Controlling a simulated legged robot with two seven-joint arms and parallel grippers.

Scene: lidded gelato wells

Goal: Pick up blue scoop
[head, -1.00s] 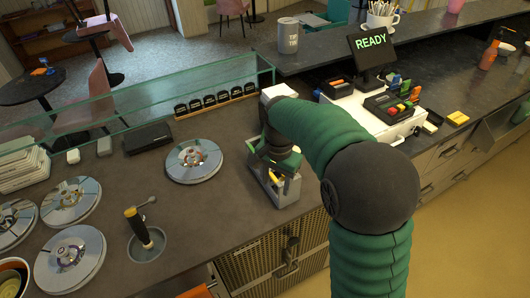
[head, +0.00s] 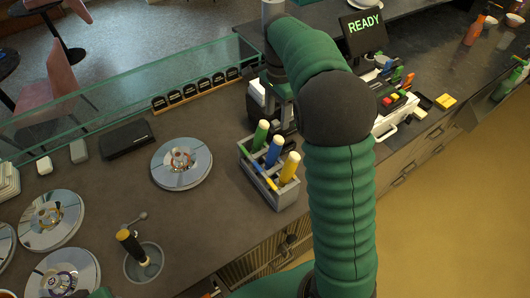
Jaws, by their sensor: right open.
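The blue scoop (head: 274,151) stands handle-up in the middle of a grey caddy (head: 286,196) on the counter. A green-handled scoop (head: 261,133) and a yellow-handled scoop (head: 289,168) stand on either side of it. My right gripper (head: 284,118) is open and empty, just behind the caddy and apart from the blue handle. It is dark and partly hidden by my forearm. The scoop heads are hidden inside the caddy.
Round lidded wells (head: 181,164) lie at left, with a black-and-yellow tool in a round well (head: 143,263). A glass guard (head: 120,105) runs along the back. A READY screen (head: 362,32) and register stand right.

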